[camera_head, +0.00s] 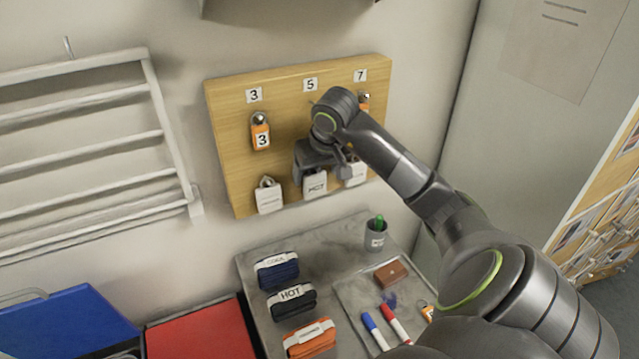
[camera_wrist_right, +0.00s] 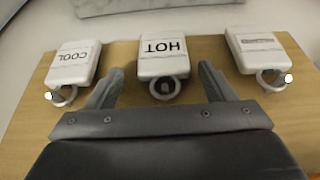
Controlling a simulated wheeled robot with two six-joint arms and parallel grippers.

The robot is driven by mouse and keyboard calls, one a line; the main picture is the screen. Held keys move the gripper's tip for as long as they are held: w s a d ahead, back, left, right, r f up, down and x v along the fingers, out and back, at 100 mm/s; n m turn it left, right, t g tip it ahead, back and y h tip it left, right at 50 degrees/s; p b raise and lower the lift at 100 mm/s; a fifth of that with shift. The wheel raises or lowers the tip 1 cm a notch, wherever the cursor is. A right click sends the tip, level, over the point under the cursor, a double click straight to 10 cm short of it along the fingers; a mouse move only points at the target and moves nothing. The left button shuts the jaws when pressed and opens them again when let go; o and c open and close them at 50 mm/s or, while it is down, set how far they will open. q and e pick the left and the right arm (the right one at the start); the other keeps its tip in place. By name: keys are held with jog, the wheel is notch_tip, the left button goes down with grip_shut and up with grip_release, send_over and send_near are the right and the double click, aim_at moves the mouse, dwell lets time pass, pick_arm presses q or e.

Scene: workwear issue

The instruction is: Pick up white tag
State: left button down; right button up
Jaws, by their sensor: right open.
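Three white tags hang in a row low on the wooden board: a left one with small lettering (camera_head: 269,200), a middle one marked HOT (camera_head: 315,186), and a right one (camera_head: 356,175). In the right wrist view they show upside down: COOL (camera_wrist_right: 73,64), HOT (camera_wrist_right: 162,57) and the small-lettered one (camera_wrist_right: 260,50). My right gripper (camera_head: 321,173) is open at the HOT tag. In the wrist view its fingertips (camera_wrist_right: 160,76) stand either side of that tag's ring end, apart from the tag. My left gripper is out of view.
The board (camera_head: 228,110) bears number labels 3, 5 and 7, with orange tags (camera_head: 260,135) under 3 and 7. Below, a grey table (camera_head: 340,243) holds folded bundles (camera_head: 291,300), a pen cup (camera_head: 376,237), a brown block (camera_head: 391,273) and markers. A white rack (camera_head: 90,150) hangs left.

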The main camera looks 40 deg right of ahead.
jog(key=shift+a+r, duration=0.1)
jog(key=shift+a, duration=0.25)
jog(key=shift+c, duration=1.1)
jog(key=c, duration=0.8)
jog(key=shift+c, duration=0.2)
jog(key=shift+r+b, duration=0.25)
jog(key=shift+b, duration=0.15)
